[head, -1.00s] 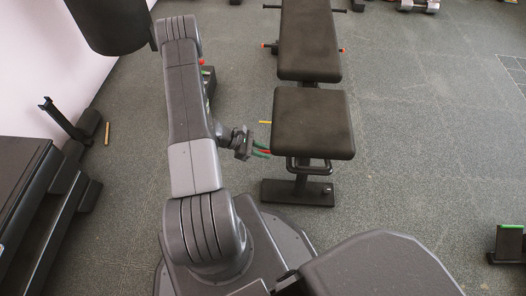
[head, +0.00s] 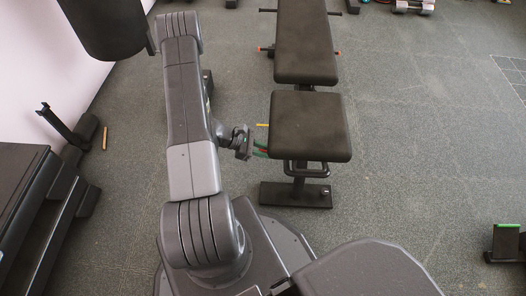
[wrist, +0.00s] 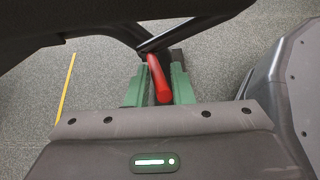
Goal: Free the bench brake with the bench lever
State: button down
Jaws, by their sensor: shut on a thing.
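The bench (head: 309,125) has a dark padded seat and back on a black frame, right of my arm in the head view. My gripper (wrist: 158,84) has green fingers and is under the left side of the seat. It is shut on the bench lever (wrist: 159,82), a red rod between the fingers in the wrist view. In the head view the lever is mostly hidden by the fingers and the seat edge. A crossbar under the back pad has orange ends (head: 338,53). I cannot make out the brake itself.
The bench's foot plate (head: 296,195) stands close to my base. A black platform (head: 30,205) is at the left, with an upright post (head: 60,122) behind it. Dumbbells (head: 413,6) lie at the back.

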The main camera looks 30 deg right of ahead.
jog(key=shift+s+r, duration=0.15)
jog(key=shift+s, duration=0.2)
jog(key=shift+s+d+r+p, duration=0.3)
jog(key=shift+s+d+r, duration=0.1)
jog(key=shift+d+r, duration=0.35)
jog(key=shift+r, duration=0.1)
dwell(0.4)
jog(key=c, duration=1.3)
grip_release()
jog(key=shift+o, duration=0.2)
jog(key=shift+w, duration=0.1)
